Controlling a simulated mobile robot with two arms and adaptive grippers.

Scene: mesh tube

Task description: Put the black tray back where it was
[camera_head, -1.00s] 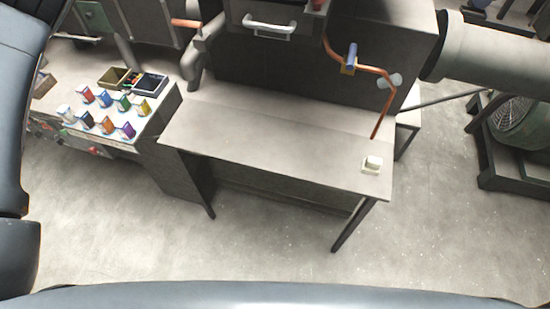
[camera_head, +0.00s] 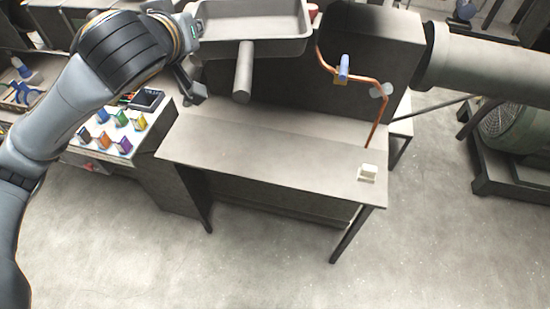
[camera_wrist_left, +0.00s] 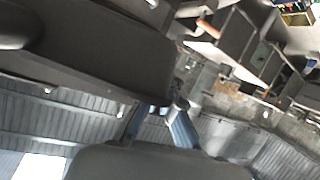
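A small black tray (camera_head: 148,98) sits at the back corner of the small table on the left, partly behind my left arm. In the head view my left gripper (camera_head: 192,92) is above the left end of the grey workbench, right of that tray. My left wrist hides part of it. The left wrist view shows its two blue-grey fingers (camera_wrist_left: 162,122) apart, with no object clearly between them. A large dark slab (camera_wrist_left: 85,45) lies beyond them. My right gripper is not in view.
A grey pan-like box (camera_head: 252,22) with a cylinder below it is right of my left wrist; I cannot tell what holds it. Several coloured packs (camera_head: 122,119) stand on the left table. The grey workbench (camera_head: 270,150) is mostly clear, with a white block (camera_head: 367,172) at its right end.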

